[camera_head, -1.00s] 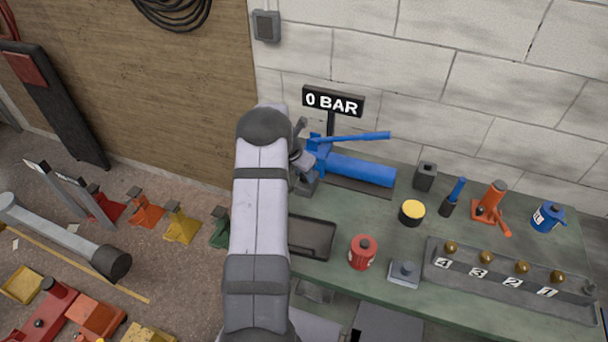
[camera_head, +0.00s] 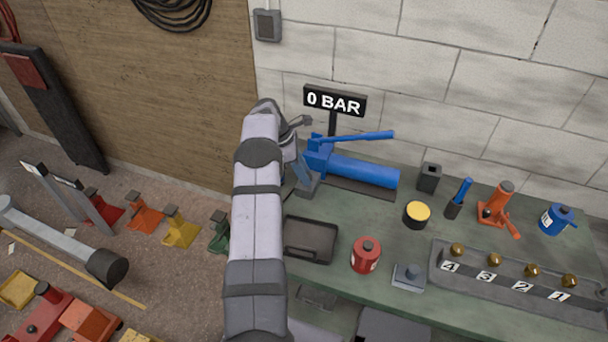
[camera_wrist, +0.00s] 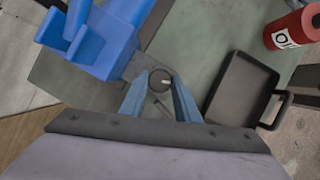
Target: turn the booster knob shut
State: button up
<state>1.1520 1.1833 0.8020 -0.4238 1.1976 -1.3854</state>
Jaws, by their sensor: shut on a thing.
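The booster is the blue pump (camera_head: 362,171) with a long blue lever, lying at the back left of the green bench. Its blue body also shows at the upper left of the wrist view (camera_wrist: 100,42). The booster knob (camera_wrist: 160,79) is small, round and dark with a pale mark, beside the blue body. My gripper (camera_wrist: 160,84) has its two blue-grey fingers on either side of the knob, shut on it. In the head view my gripper (camera_head: 301,172) points down at the booster's left end, and the knob cannot be made out there.
A sign reading 0 BAR (camera_head: 335,101) stands behind the booster. A black tray (camera_head: 309,240) and a red can (camera_head: 366,254) are in front. A yellow-topped tin (camera_head: 416,214), an orange jack (camera_head: 497,205) and a numbered rack (camera_head: 515,285) stand to the right. The wall is close behind.

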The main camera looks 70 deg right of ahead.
jog(key=shift+d+m, duration=0.1)
jog(key=shift+m, duration=0.5)
jog(key=shift+m+y, duration=0.3)
jog(key=shift+y, duration=0.1)
jog(key=o, duration=1)
jog(key=shift+o, duration=0.2)
jog(key=shift+w+r+b, duration=0.1)
jog(key=shift+b, duration=0.2)
jog(key=v, duration=0.7)
